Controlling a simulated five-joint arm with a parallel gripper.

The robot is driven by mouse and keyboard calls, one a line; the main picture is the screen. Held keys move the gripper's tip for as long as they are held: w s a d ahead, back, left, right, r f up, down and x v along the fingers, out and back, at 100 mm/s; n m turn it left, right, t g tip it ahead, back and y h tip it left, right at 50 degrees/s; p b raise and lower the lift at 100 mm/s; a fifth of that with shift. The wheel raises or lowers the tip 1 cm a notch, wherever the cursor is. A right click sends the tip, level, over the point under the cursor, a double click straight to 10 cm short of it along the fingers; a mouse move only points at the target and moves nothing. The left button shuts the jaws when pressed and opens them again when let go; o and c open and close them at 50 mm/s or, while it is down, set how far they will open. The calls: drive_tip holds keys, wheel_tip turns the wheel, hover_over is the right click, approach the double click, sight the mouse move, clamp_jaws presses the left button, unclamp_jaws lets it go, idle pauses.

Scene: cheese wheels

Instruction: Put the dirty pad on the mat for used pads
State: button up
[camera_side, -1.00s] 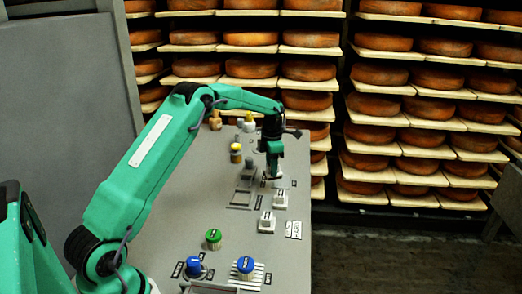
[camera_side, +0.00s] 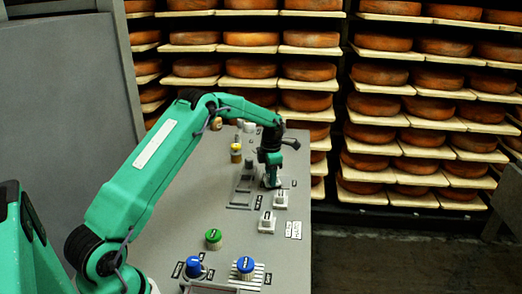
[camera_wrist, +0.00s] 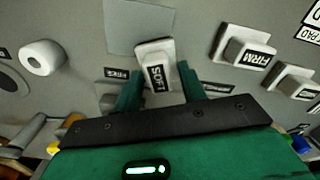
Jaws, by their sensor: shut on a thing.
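My gripper (camera_wrist: 158,82) is shut on a pale block marked SOFT (camera_wrist: 153,52), its fingers on either side. In the side view my gripper (camera_side: 272,183) is low over the far right of the bench and hides most of that block. Similar blocks, one marked FIRM (camera_wrist: 247,52), stand to the right in the wrist view; two pale blocks (camera_side: 280,198) (camera_side: 267,219) show nearer in the side view. A flat grey square (camera_wrist: 135,22) lies beyond the SOFT block. I cannot tell which thing is the dirty pad or which surface is the used-pad mat.
A yellow-topped jar (camera_side: 235,150), a green-topped jar (camera_side: 213,238) and blue-topped jars (camera_side: 194,266) (camera_side: 245,266) stand on the grey bench (camera_side: 180,235). A white round piece (camera_wrist: 42,57) is left in the wrist view. Cheese shelves (camera_side: 390,135) stand behind.

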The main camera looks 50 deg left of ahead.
drive_tip(key=shift+f, duration=0.15)
drive_tip(key=o, duration=1)
wheel_tip(320, 180, up, 12)
drive_tip(key=shift+r, duration=0.2)
idle(0.5)
